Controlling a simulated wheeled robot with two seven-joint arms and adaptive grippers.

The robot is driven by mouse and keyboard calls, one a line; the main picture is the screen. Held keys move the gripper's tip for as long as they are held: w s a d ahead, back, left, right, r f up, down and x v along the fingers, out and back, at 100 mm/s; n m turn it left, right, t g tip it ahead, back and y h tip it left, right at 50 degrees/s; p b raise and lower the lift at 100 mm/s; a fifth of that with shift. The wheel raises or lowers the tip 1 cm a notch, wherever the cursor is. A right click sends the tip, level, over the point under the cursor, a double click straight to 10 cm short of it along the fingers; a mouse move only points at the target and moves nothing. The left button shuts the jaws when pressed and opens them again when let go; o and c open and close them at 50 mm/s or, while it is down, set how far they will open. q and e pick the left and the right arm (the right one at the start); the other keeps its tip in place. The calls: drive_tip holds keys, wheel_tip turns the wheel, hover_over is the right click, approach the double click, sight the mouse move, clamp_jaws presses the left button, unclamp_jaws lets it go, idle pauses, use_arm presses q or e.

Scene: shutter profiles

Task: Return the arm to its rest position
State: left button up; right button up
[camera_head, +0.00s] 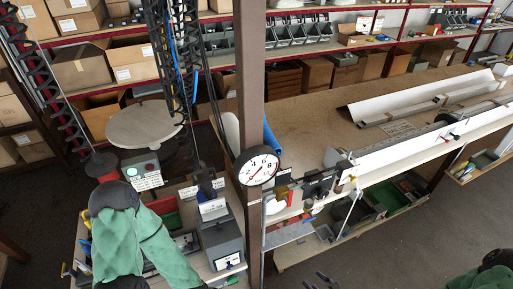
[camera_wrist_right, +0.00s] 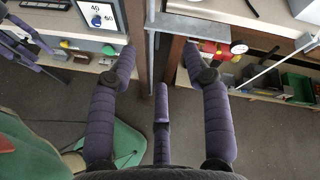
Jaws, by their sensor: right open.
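My right gripper (camera_wrist_right: 160,68) shows large in the wrist view. Its purple padded fingers are spread apart with nothing between them, over floor and the edge of a bench. In the head view only its dark fingertips (camera_head: 324,280) show at the bottom edge, right of the post. My right arm, with a green sleeve, shows at the bottom right corner. My left arm, also green-sleeved, comes in at the lower left in front of a bench. Purple finger-like parts, likely my left gripper (camera_wrist_right: 22,36), show at the left edge of the wrist view; their opening is unclear.
A brown post (camera_head: 251,90) with a round dial (camera_head: 258,166) stands mid-view. A long workbench (camera_head: 310,110) carries white profiles (camera_head: 420,96). A grey box (camera_head: 222,240) stands on the left bench. A round stool (camera_head: 143,123) is behind. Floor at lower right is clear.

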drive_tip(key=s+a+f+n+g+b, duration=0.1)
drive_tip(key=a+f+n+g+b, duration=0.2)
drive_tip(key=f, duration=0.9)
drive_tip(key=s+a+f+n+g+h+b, duration=0.1)
drive_tip(key=a+f+n+g+b, duration=0.2)
drive_tip(key=f+n+b, duration=0.7)
drive_tip(key=s+a+f+n+g+h+b, duration=0.1)
drive_tip(key=a+f+n+g+b, duration=0.2)
drive_tip(key=f, duration=1)
drive_tip(key=n+g+b, duration=0.2)
drive_tip(key=n+b, duration=0.2)
drive_tip(key=shift+s+f+b, duration=0.35)
drive_tip(key=shift+s+b, duration=0.05)
drive_tip(key=shift+a, duration=0.1)
